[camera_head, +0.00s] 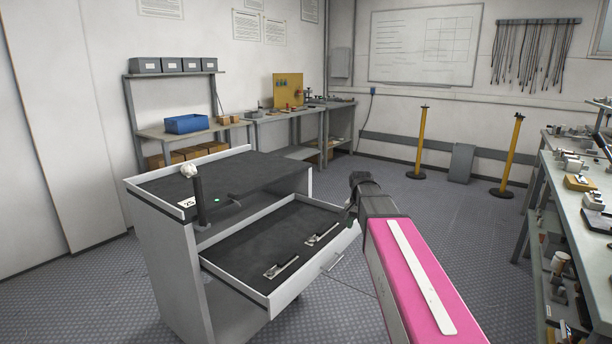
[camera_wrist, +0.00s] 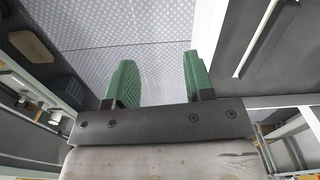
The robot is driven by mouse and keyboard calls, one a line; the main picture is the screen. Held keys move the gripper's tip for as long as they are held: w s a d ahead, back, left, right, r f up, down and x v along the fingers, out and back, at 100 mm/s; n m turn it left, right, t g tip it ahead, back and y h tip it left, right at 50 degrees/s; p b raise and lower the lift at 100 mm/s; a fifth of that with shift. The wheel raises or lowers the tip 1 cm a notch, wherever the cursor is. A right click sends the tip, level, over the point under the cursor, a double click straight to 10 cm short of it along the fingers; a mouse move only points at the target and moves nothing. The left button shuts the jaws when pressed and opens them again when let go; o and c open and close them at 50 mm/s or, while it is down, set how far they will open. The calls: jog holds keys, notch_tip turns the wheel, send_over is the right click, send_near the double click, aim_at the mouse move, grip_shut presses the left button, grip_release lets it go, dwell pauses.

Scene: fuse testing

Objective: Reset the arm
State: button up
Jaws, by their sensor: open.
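My arm (camera_head: 415,275), with a pink cover, reaches in from the lower right in the head view. My gripper's two green fingers show in the wrist view (camera_wrist: 160,78), spread apart with only patterned floor between them. In the head view my gripper is mostly hidden behind the arm's dark end, near the right corner of the open drawer (camera_head: 335,252). It holds nothing that I can see.
The drawer of the grey cabinet (camera_head: 165,262) is pulled out, with two small metal-and-black parts (camera_head: 281,267) (camera_head: 323,235) inside. A black post (camera_head: 200,202) stands on the cabinet's left. A cluttered bench (camera_head: 575,200) is at right. Floor behind the arm is clear up to the yellow posts (camera_head: 421,143).

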jog(key=s+f+n, duration=0.6)
jog(key=s+f, duration=1.2)
jog(key=shift+s+f, duration=0.2)
jog(key=shift+f, duration=0.1)
dwell(0.7)
